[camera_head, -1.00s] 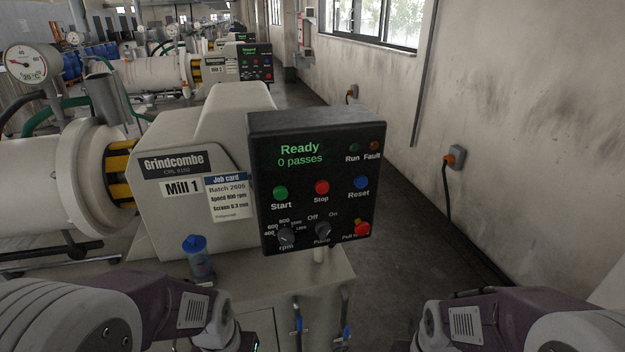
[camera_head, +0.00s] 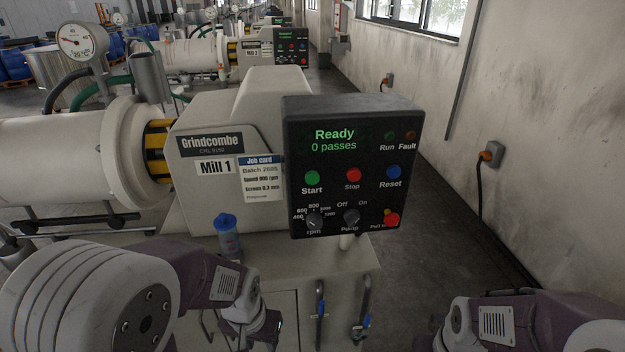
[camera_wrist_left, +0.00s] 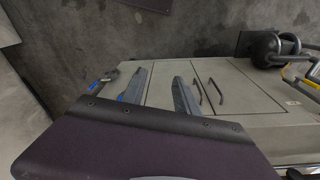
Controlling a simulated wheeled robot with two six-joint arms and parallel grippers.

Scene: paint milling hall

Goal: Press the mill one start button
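The mill one start button is a green round button (camera_head: 312,178) labelled Start, on the dark control panel (camera_head: 370,112) of the mill marked Mill 1 (camera_head: 258,95). The panel display reads Ready, 0 passes. A red Stop button (camera_head: 353,174) and a blue Reset button (camera_head: 393,172) sit to its right. My left gripper (camera_wrist_left: 160,88) shows in the left wrist view with its two grey fingers apart and nothing between them. In the head view my left arm is low and left of the panel, apart from the button. My right gripper is out of view; only part of its arm shows.
An rpm knob (camera_head: 314,219), a pump knob (camera_head: 351,216) and a red pull knob (camera_head: 391,219) are under the buttons. The floor at right is free up to the wall.

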